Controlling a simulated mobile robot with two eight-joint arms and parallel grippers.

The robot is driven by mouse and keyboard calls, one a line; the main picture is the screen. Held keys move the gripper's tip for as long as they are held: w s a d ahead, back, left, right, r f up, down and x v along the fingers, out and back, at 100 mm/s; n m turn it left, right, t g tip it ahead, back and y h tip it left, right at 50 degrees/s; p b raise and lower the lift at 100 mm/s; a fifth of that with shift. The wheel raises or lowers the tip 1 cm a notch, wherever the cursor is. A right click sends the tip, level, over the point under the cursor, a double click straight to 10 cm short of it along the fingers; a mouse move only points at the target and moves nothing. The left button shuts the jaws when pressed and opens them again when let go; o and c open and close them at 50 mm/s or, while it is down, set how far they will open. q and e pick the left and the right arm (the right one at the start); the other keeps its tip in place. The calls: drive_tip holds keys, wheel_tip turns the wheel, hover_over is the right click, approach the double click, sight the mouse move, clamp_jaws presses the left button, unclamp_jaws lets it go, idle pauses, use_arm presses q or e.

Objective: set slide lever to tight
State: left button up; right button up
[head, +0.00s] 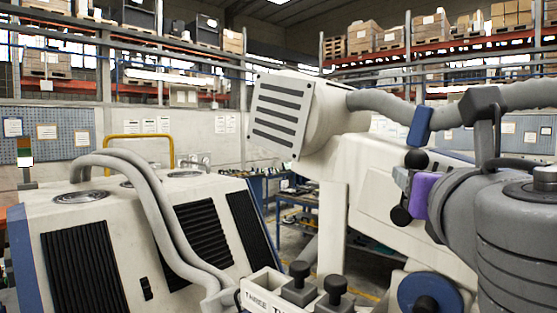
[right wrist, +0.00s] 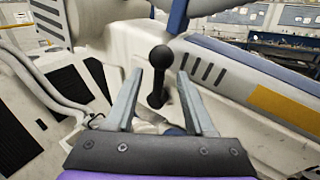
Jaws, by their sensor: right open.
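One black ball (head: 416,159) shows above the fingers and another (head: 400,215) below. My left gripper is not in view.
A white cabinet (head: 130,250) with black vents and grey hoses stands at left. Two black knobs (head: 300,270) sit on pale blocks at bottom centre, near the label "THREE". A blue wheel (head: 430,293) is at lower right. A slotted white head (head: 280,118) rises above.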

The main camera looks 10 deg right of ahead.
drive_tip(key=x, duration=0.4)
drive_tip(key=shift+w+d, duration=0.15)
drive_tip(key=shift+w, duration=0.25)
drive_tip(key=shift+s, duration=0.1)
clamp_jaws()
idle(1.0)
